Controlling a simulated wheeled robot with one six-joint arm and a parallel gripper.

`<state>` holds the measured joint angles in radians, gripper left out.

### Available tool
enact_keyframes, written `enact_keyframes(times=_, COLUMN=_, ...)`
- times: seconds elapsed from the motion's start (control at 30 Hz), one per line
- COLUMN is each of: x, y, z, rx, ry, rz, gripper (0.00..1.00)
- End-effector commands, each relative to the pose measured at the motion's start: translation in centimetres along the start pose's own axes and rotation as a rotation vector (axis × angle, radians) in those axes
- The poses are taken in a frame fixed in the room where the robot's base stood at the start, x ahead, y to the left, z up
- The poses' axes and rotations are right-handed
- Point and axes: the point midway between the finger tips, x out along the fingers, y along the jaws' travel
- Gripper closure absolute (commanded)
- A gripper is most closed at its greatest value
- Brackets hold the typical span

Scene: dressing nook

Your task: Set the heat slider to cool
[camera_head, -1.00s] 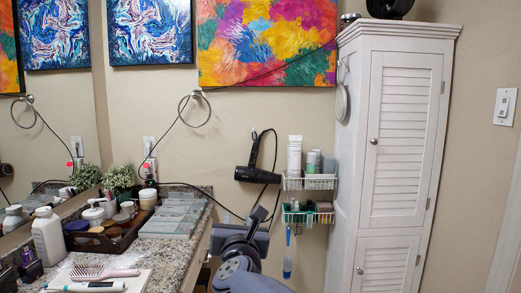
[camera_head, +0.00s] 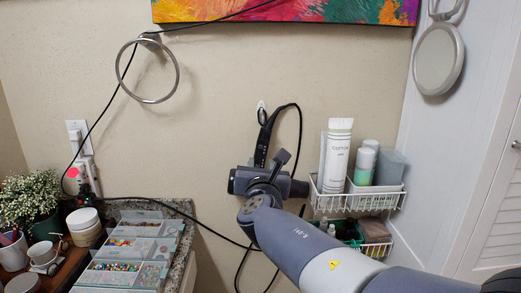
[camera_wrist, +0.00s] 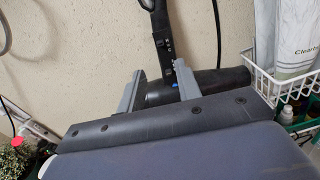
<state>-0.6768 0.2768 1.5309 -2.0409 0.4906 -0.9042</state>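A black hair dryer (camera_head: 242,181) hangs on the wall below the painting, its handle pointing up and its barrel lying sideways. In the wrist view the dryer (camera_wrist: 166,48) shows small marked controls on its handle and a blue spot low on the handle. I cannot tell which control is the heat slider or how it is set. My gripper (camera_wrist: 159,70) is open, with one finger on each side of the lower handle, in front of the barrel. I cannot tell if the fingers touch the dryer. In the head view my arm hides part of the barrel.
A white wire rack (camera_head: 384,201) with bottles is close to the right of the dryer. Black cords hang below the dryer and run to a wall outlet (camera_head: 77,136). A towel ring (camera_head: 175,85) is at upper left. A counter (camera_head: 185,207) with organizers stands at lower left.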

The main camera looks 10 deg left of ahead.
Motion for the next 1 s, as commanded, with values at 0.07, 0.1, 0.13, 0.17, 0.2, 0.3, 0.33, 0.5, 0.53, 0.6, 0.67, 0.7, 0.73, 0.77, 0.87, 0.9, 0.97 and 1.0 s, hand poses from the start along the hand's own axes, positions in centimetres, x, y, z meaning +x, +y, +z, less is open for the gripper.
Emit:
enact_keyframes(times=0.07, x=1.4, y=-0.1, z=-0.1, rx=-0.001, ry=0.0, rz=-0.003, gripper=0.67)
enact_keyframes(times=0.1, x=2.1, y=-0.1, z=-0.1, rx=-0.001, ry=0.001, rz=-0.003, gripper=0.67)
enact_keyframes(times=0.13, x=2.7, y=-0.1, z=0.0, rx=0.0, ry=0.001, rz=-0.003, gripper=0.67)
enact_keyframes(times=0.17, x=3.2, y=-0.1, z=-0.1, rx=0.0, ry=0.001, rz=-0.003, gripper=0.67)
enact_keyframes(times=0.2, x=4.0, y=-0.1, z=-0.1, rx=0.0, ry=0.001, rz=-0.003, gripper=0.67)
enact_keyframes(times=0.3, x=5.7, y=-0.1, z=0.0, rx=0.0, ry=0.002, rz=-0.002, gripper=0.67)
enact_keyframes(times=0.33, x=6.2, y=-0.1, z=0.0, rx=0.0, ry=0.001, rz=-0.002, gripper=0.67)
enact_keyframes(times=0.5, x=8.2, y=0.0, z=0.0, rx=0.0, ry=0.001, rz=-0.001, gripper=0.67)
enact_keyframes(times=0.53, x=8.5, y=0.0, z=0.0, rx=0.0, ry=0.001, rz=-0.001, gripper=0.67)
enact_keyframes(times=0.6, x=8.9, y=-0.1, z=0.0, rx=-0.001, ry=0.001, rz=-0.001, gripper=0.67)
enact_keyframes(times=0.67, x=9.2, y=-0.1, z=0.0, rx=-0.001, ry=0.001, rz=-0.001, gripper=0.67)
enact_keyframes(times=0.7, x=9.3, y=-0.1, z=0.0, rx=-0.001, ry=0.001, rz=-0.001, gripper=0.67)
enact_keyframes(times=0.73, x=9.3, y=-0.1, z=0.0, rx=-0.001, ry=0.001, rz=-0.001, gripper=0.67)
enact_keyframes(times=0.77, x=9.3, y=-0.1, z=0.0, rx=-0.001, ry=0.001, rz=-0.001, gripper=0.67)
enact_keyframes(times=0.87, x=9.3, y=-0.1, z=0.0, rx=0.0, ry=0.0, rz=-0.001, gripper=0.67)
enact_keyframes(times=0.9, x=9.3, y=-0.1, z=-0.1, rx=0.0, ry=0.0, rz=-0.001, gripper=0.67)
enact_keyframes(times=0.97, x=9.3, y=-0.1, z=-0.1, rx=0.0, ry=0.0, rz=-0.001, gripper=0.67)
enact_keyframes(times=1.0, x=9.3, y=-0.1, z=0.0, rx=0.0, ry=0.0, rz=-0.001, gripper=0.7)
